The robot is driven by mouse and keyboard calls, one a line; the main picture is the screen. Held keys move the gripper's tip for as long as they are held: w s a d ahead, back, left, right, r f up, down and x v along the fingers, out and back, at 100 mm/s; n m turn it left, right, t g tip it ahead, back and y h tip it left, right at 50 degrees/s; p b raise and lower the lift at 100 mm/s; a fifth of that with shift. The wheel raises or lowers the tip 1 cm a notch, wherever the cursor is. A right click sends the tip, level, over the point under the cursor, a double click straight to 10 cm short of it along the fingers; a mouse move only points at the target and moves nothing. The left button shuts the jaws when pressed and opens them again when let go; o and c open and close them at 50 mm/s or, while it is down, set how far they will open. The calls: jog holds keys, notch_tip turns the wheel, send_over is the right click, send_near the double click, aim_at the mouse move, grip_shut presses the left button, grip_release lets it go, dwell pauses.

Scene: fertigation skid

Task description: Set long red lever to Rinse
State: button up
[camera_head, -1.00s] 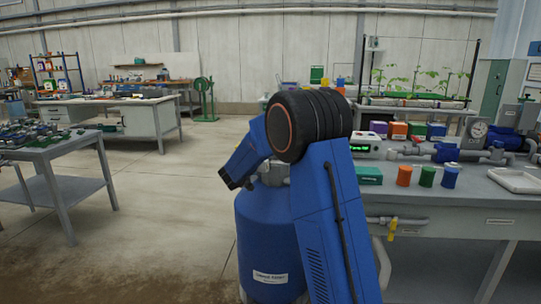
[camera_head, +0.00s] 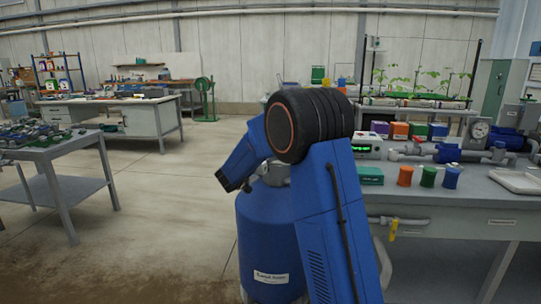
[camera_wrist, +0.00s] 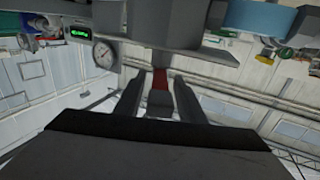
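In the wrist view, my gripper (camera_wrist: 158,92) has its two grey fingers apart. A narrow red piece (camera_wrist: 160,78) shows between and just beyond them, with gaps at both sides; it may be the long red lever, but only a short part shows. It meets a grey body (camera_wrist: 163,62) above it in the picture. I cannot tell whether a finger touches it. No Rinse mark is readable.
A grey bench (camera_head: 470,197) at the right holds orange, green and blue pots, pipework, a gauge (camera_head: 480,130) and a white tray (camera_head: 516,182). A yellow-handled valve (camera_head: 393,230) hangs under its edge. A blue tank (camera_head: 268,235) stands beside my arm.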

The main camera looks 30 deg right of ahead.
jog(key=v, duration=1.5)
jog(key=shift+s, duration=0.15)
jog(key=s+a+r+n+t+y, duration=0.1)
jog(key=a+r+n+t+y, duration=0.45)
jog(key=y, duration=0.25)
jog(key=s+a+n+g+y, duration=0.1)
jog(key=s+a+n+y, duration=0.35)
jog(key=s+y, duration=0.5)
jog(key=s+d+f+g, duration=0.1)
jog(key=s+f+g, duration=0.2)
jog(key=s, duration=0.9)
jog(key=s+d+f+n+g+h, duration=0.1)
jog(key=s+f, duration=0.5)
jog(key=s, duration=0.6)
jog(key=s+d+f+g+h, duration=0.1)
jog(key=s+d+f+g, duration=0.2)
jog(key=s, duration=1)
notch_tip(320, 180, down, 3)
jog(key=shift+r+g, duration=0.15)
jog(key=shift+g, duration=1.1)
jog(key=shift+h, duration=0.25)
